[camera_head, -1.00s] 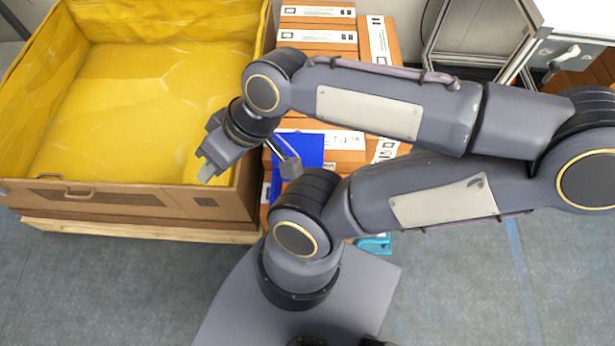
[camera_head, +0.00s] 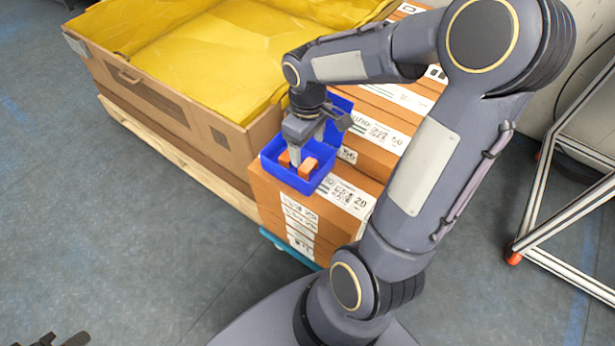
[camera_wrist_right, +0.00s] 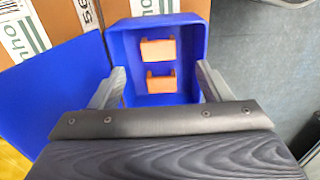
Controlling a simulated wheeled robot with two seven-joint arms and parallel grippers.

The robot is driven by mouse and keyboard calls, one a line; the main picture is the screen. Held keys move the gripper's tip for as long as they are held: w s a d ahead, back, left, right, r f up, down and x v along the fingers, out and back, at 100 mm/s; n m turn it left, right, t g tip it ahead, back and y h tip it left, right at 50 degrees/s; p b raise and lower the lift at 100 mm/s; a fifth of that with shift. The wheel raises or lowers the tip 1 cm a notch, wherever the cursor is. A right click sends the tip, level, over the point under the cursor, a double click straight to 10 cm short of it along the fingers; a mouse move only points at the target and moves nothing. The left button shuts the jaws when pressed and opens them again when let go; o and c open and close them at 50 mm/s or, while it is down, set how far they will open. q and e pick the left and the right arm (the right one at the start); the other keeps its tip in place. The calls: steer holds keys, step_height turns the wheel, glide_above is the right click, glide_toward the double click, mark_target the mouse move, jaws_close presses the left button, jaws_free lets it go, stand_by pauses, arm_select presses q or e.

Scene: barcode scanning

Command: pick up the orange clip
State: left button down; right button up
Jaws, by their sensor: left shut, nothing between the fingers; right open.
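Two orange clips lie in a blue bin (camera_head: 268,172). In the head view one clip (camera_head: 284,160) is left of my right gripper's fingers and the other clip (camera_head: 309,167) is right of them. In the right wrist view the clips, one (camera_wrist_right: 158,49) above the other (camera_wrist_right: 161,82), sit on the floor of the bin (camera_wrist_right: 195,30). My right gripper (camera_head: 295,160) is open and points down over the bin; its fingers (camera_wrist_right: 160,75) stand apart on either side of the clips. My left gripper (camera_head: 60,340) is shut and empty, only partly visible at the bottom left edge.
The bin rests on stacked brown cartons (camera_head: 350,205) with white labels. A large carton box (camera_head: 170,95) lined with yellow stands left of them on a pallet. A metal frame (camera_head: 560,170) stands at the right. The grey floor at lower left is open.

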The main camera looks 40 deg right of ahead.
mark_target(308, 165)
steer(key=shift+s+d+f, duration=0.1)
steer(key=shift+s+f, duration=0.1)
steer(key=shift+f, duration=0.9)
steer(key=f+b, duration=0.3)
steer(key=f, duration=0.2)
steer(key=shift+w+f, duration=0.2)
steer(key=shift+r, duration=0.1)
steer(key=c, duration=1.1)
steer(key=shift+o, duration=0.2)
steer(key=shift+r, duration=0.1)
